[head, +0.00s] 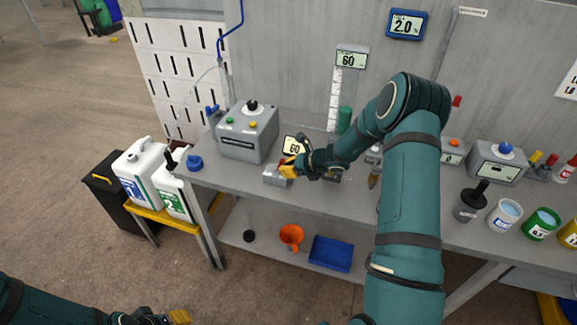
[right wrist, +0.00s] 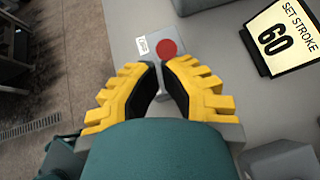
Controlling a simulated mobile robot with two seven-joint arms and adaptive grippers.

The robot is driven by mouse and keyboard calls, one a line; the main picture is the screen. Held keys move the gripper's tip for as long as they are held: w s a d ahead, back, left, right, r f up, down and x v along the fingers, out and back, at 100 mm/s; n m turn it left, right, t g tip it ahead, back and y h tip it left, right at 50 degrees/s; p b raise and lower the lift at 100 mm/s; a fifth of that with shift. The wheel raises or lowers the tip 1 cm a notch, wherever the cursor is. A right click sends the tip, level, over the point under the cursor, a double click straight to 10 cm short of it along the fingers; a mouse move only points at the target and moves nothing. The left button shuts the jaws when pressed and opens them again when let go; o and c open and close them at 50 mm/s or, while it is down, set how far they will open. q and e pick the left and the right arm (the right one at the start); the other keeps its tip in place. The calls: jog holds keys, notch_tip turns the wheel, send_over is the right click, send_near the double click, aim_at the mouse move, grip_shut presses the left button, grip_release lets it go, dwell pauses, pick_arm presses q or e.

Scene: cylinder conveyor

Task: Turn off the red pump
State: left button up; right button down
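A small grey box with a round red button (right wrist: 167,48) and a white label lies just beyond my right fingertips in the right wrist view. In the head view this box (head: 271,179) sits near the front of the bench, and my gripper hides its button. My right gripper (head: 288,167) is over the box. In the right wrist view its yellow fingers (right wrist: 160,66) have their tips together and nothing between them. I cannot tell whether they touch the button. My left gripper (head: 165,318) is low at the bottom edge, away from the bench; its finger opening is unclear.
A "SET STROKE 60" display (right wrist: 285,37) stands close to the right of the button. A larger grey control box (head: 247,132) stands behind on the bench (head: 335,200). White jugs (head: 140,165) stand left. Several cups and a black-handled container (head: 470,202) stand right.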

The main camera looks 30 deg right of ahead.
jog(key=shift+w+a+r+g+h+p, duration=0.3)
jog(key=shift+r+g+h+p, duration=0.2)
jog(key=shift+g+p, duration=0.15)
jog(key=shift+w+a+r+b, duration=0.2)
jog(key=shift+w+a+b, duration=0.1)
jog(key=shift+w+a, duration=0.3)
jog(key=shift+d, duration=0.1)
jog(key=shift+r, duration=0.1)
jog(key=shift+r+p, duration=0.6)
jog(key=shift+r, duration=0.1)
